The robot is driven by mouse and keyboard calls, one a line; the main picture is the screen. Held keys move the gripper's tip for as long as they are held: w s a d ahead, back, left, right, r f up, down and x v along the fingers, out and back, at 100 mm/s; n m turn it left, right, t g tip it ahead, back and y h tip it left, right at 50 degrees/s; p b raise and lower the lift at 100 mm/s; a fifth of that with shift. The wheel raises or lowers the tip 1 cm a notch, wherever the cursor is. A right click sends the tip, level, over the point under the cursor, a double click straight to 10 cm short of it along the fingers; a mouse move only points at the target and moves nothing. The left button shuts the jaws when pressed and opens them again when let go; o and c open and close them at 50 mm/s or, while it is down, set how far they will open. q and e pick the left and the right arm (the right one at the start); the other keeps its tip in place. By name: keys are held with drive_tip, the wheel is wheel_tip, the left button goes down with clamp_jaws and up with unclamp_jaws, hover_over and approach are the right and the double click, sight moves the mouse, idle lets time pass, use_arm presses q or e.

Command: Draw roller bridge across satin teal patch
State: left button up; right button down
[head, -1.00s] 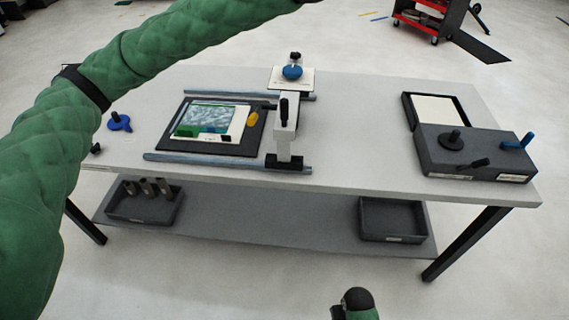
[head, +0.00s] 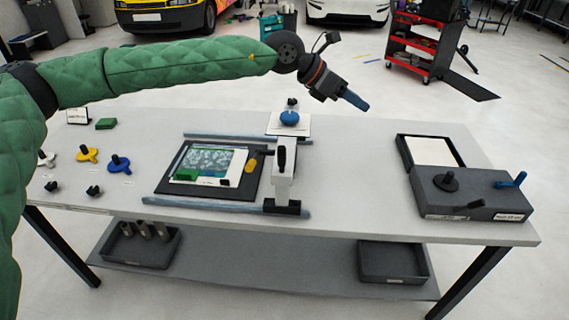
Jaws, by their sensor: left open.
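The teal patch (head: 207,161) lies on a white sheet on the dark board (head: 240,188) at the left middle of the table. The roller bridge (head: 284,170) stands across the two rails at the board's right side, with a black upright handle on top. The front rail (head: 190,203) and back rail (head: 215,137) run left to right along the board. A green block (head: 187,174) and a yellow oval piece (head: 251,165) rest at the board's edges. My left gripper (head: 355,100) is open and empty, in the air beyond the bridge and to its right. My right gripper is not in view.
Blue (head: 119,163) and yellow (head: 88,154) knobs stand at the left. A grey box (head: 470,195) with handles and a black tray (head: 400,150) occupy the right. The table between bridge and box is clear.

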use_arm(q)
drive_tip(key=w+a+f+m+y, duration=0.1)
drive_tip(key=a+f+y, duration=0.4)
drive_tip(key=a+f, duration=0.2)
drive_tip(key=g+y, duration=0.1)
drive_tip(key=y, duration=0.5)
hover_over(282, 146)
wheel_tip(282, 146, down, 2)
drive_tip(key=shift+s+f+m, duration=0.15)
drive_tip(key=shift+m, duration=0.25)
drive_tip(key=shift+f+p, duration=0.3)
wheel_tip(282, 146, down, 6)
drive_tip(key=p, duration=0.3)
drive_tip(key=shift+f, duration=0.55)
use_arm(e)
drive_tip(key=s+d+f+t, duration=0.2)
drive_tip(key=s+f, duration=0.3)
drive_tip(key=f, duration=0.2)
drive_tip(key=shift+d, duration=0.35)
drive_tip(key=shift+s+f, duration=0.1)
use_arm(q)
clamp_jaws()
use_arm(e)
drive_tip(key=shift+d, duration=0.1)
